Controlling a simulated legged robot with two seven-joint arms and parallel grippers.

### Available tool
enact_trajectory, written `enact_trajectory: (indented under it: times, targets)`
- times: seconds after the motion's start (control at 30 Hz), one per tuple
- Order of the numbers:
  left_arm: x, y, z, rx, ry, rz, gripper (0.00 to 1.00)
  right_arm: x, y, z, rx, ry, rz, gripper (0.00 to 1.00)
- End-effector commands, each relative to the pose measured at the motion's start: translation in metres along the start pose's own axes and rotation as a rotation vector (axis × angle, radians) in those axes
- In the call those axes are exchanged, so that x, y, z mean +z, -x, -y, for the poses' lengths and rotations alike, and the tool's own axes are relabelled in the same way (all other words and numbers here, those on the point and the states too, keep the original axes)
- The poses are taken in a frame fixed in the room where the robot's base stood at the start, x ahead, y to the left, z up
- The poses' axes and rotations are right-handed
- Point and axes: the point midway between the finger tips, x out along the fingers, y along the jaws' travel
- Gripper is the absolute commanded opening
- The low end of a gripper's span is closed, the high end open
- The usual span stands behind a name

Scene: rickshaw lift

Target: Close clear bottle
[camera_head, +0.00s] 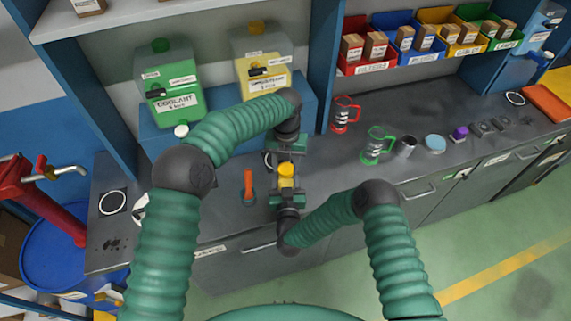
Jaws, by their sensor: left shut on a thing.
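A yellow cap-like piece (286,171) shows between my two grippers, over the front part of the grey counter. The clear bottle is not plainly visible; its body seems mostly hidden by the grippers. My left gripper (287,153) reaches down from the far side and is shut on what seems to be the bottle, just beyond the yellow piece. My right gripper (286,190) comes from the near side, right at the yellow piece. Its fingers are too small and covered to tell whether they are open or shut.
An orange-handled tool (248,186) lies left of the grippers. A red-handled jug (344,115), a green-handled jug (377,146) and a metal cup (405,146) stand to the right. Green (168,85) and yellow (262,62) canisters stand behind. The far right counter has small items.

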Motion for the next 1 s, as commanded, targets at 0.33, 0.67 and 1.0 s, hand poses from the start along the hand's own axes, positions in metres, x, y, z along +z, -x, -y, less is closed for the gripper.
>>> enact_trajectory:
  times: [0.33, 0.67, 1.0]
  targets:
    - [0.0041, 0.0019, -0.0009, 0.001, -0.295, 0.016, 0.0, 0.0013, 0.0024, 0.0024, -0.006, 0.0, 0.003, 0.0]
    - [0.0031, 0.0015, -0.0004, 0.001, -0.293, 0.013, 0.65, 0.0015, 0.0022, 0.0022, -0.005, 0.0, 0.004, 0.0]
    - [0.002, 0.0041, 0.0004, 0.0, -0.293, 0.008, 0.65, 0.0014, 0.001, 0.0009, -0.002, 0.0, 0.003, 0.0]
